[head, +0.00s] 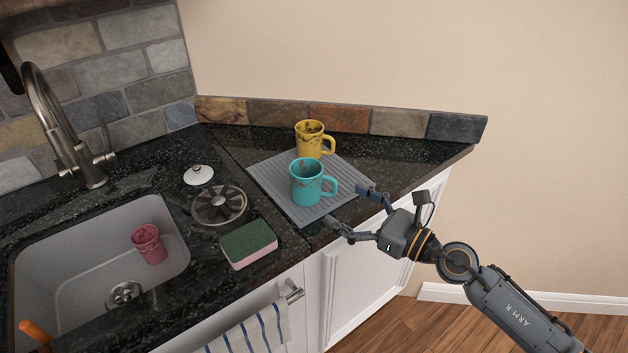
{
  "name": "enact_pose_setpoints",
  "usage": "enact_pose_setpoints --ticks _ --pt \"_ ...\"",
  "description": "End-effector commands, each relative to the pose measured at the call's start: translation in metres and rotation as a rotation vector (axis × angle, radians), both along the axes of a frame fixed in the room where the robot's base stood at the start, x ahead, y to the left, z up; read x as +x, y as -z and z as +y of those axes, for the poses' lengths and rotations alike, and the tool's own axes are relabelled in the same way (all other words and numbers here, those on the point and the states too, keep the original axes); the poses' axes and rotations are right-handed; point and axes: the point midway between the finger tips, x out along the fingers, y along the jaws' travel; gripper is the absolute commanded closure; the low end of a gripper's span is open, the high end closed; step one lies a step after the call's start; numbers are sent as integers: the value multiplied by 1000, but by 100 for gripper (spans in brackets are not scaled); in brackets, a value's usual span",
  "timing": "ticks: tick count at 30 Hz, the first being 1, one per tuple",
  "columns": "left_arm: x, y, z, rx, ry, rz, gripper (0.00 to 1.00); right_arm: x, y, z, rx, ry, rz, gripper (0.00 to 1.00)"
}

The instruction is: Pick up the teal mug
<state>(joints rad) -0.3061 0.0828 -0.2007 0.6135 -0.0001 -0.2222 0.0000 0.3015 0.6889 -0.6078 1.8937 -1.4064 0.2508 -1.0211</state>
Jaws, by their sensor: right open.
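The teal mug (306,184) stands upright on a grey ribbed drying mat (270,181) at the counter's front edge. It has brownish stains near its rim, and its handle points right. My right gripper (343,207) is open and empty, just right of and in front of the mug. Its two fingers point left toward the mug, one near the handle side and one lower near the mat's front corner. My left gripper does not show.
A yellow mug (309,140) with dark stains stands close behind the teal one. A green and pink sponge (248,245), a round metal strainer (218,205) and a white-topped stopper (198,175) lie to the left. A pink cup (148,244) sits in the sink (85,276).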

Motion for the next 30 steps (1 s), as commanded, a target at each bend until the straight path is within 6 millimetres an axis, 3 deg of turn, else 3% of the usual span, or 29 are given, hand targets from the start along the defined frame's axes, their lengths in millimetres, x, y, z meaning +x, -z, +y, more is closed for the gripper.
enact_pose_setpoints --ticks 3,9,14,24,30 --pt "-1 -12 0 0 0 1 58 17 -6 20 6 1 -1 12" --pt "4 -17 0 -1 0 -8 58 35 -3 41 6 2 2 12" --pt "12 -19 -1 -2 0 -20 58 42 -4 48 6 2 2 12" --pt "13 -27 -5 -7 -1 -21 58 73 -8 79 6 2 4 12" --pt "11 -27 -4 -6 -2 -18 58 75 -7 82 5 2 4 12"
